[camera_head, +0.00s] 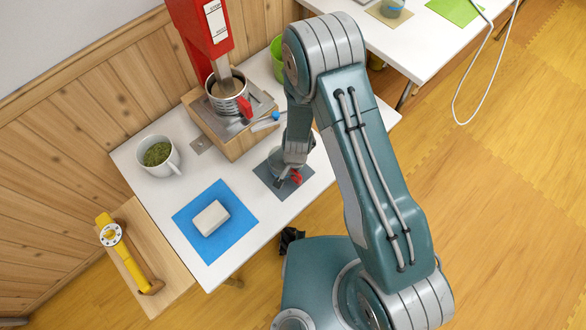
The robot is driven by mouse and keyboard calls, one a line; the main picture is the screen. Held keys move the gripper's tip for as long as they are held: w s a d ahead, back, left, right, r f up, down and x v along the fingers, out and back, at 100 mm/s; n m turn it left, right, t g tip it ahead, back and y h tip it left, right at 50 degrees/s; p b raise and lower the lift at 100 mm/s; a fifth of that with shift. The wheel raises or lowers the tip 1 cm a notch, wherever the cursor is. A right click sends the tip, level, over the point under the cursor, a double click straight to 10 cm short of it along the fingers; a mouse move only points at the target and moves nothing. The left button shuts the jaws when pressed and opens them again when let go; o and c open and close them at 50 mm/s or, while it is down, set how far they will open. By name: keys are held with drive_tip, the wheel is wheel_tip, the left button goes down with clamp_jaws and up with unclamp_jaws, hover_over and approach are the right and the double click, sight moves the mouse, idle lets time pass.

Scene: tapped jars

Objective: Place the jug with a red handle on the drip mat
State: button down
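A silver, ribbed jug with a red handle (226,105) stands under the spout of a red dispenser, on a metal plate over a wooden block. A dark grey mat (263,172), perhaps the drip mat, lies on the white table to the right of the block.
The red dispenser (206,35) rises behind the wooden block (232,143). A white mug with green contents (159,157) stands at the left. A pale block lies on a blue mat (235,215) at the front. A blue-handled item (266,122) lies near the block's right edge.

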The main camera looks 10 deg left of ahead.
drive_tip(key=c, duration=0.8)
unclamp_jaws()
drive_tip(key=shift+d, duration=0.15)
drive_tip(key=shift+r, duration=0.25)
drive_tip(key=d+r+n+t, duration=0.1)
drive_tip(key=d+r, duration=0.3)
drive_tip(key=r, duration=0.8)
drive_tip(key=d+r+t, duration=0.1)
drive_tip(key=d+r, duration=0.2)
drive_tip(key=r, duration=0.8)
drive_tip(key=d+r+n+t, duration=0.1)
drive_tip(key=d+r, duration=0.3)
drive_tip(key=r, duration=0.8)
drive_tip(key=s+d+r+n+t, duration=0.2)
drive_tip(key=s+d+r, duration=0.7)
drive_tip(key=s+r, duration=0.2)
drive_tip(key=shift+s+r+h, duration=0.3)
drive_tip(key=shift+s, duration=0.5)
